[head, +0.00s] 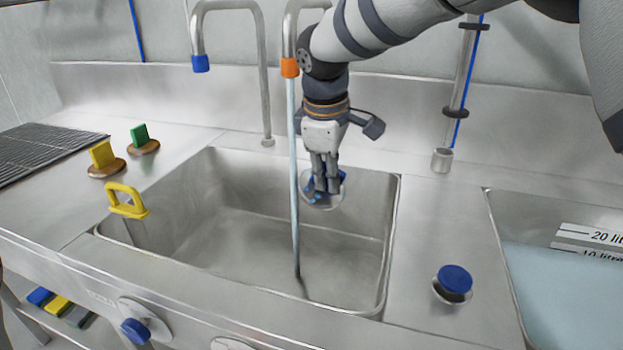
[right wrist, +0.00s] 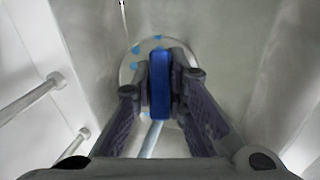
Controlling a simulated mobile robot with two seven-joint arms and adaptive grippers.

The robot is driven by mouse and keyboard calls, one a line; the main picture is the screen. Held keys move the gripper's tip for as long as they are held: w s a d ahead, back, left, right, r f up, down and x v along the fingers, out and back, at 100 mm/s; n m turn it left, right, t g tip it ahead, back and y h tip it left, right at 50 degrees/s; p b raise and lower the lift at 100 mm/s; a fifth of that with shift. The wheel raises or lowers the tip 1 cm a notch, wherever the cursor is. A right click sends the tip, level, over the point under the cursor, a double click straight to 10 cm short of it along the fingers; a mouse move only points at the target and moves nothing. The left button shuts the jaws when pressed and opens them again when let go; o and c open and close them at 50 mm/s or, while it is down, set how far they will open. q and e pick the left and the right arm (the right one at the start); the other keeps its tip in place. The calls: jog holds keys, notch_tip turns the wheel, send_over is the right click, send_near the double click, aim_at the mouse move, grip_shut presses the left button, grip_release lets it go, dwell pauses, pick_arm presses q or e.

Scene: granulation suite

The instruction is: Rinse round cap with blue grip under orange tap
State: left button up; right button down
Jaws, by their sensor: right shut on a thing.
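My right gripper (head: 322,188) is shut on the blue grip (right wrist: 160,85) of the round cap (head: 325,201), over the right back part of the sink basin (head: 240,190). In the right wrist view the cap's pale disc (right wrist: 131,72) shows behind the fingers, with several light-blue spots on it. The fingers hide part of the disc. The orange tap (head: 290,67) is running. Its thin water stream (head: 294,180) falls into the basin and passes left of the cap in the head view. I cannot tell whether water touches the cap. My left gripper is not in view.
A blue-ended tap (head: 200,63) stands to the left. A yellow handle (head: 127,202) sits on the basin's left rim. Yellow (head: 103,155) and green (head: 140,135) gripped pieces lie behind it. A blue-topped round piece (head: 454,281) stands right of the basin, before a water-filled basin (head: 560,290).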

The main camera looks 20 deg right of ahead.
jog(key=shift+s+d, duration=0.3)
jog(key=shift+s, duration=0.55)
jog(key=shift+s+d, duration=0.3)
jog(key=shift+s, duration=0.55)
jog(key=shift+s+d, duration=0.3)
jog(key=shift+s, duration=0.55)
jog(key=shift+r, duration=0.15)
jog(key=s+d+r, duration=0.1)
jog(key=s+r, duration=0.3)
jog(key=shift+s+d, duration=0.35)
jog(key=shift+d, duration=0.05)
jog(key=shift+f, duration=0.1)
